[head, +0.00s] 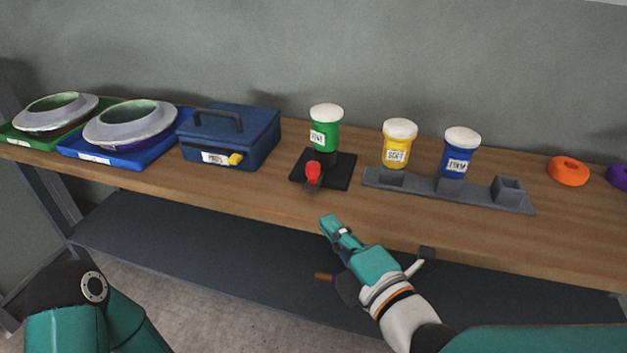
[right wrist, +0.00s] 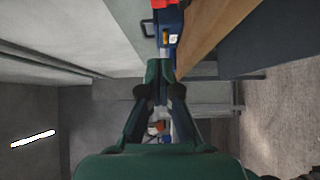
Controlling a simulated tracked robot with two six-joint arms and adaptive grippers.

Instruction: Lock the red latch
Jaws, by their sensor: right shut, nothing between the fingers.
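The red latch (head: 313,172) stands up at the front of a black base plate (head: 335,177) on the bench. A green jar (head: 326,130) with a white lid stands on that plate behind the latch. My right gripper (head: 328,222) is shut and empty. It is in front of the bench edge, nearer to me than the latch and apart from it. In the right wrist view its closed fingers (right wrist: 160,72) point up the picture. A red patch shows at the top edge there; I cannot tell whether it is the latch. My left gripper is out of view.
A blue toolbox (head: 232,137) with a yellow latch stands left of the plate. A grey rack (head: 430,192) with a yellow jar (head: 399,145) and a blue jar (head: 460,155) is to the right. An orange ring (head: 568,171) lies farther right. The bench front strip is clear.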

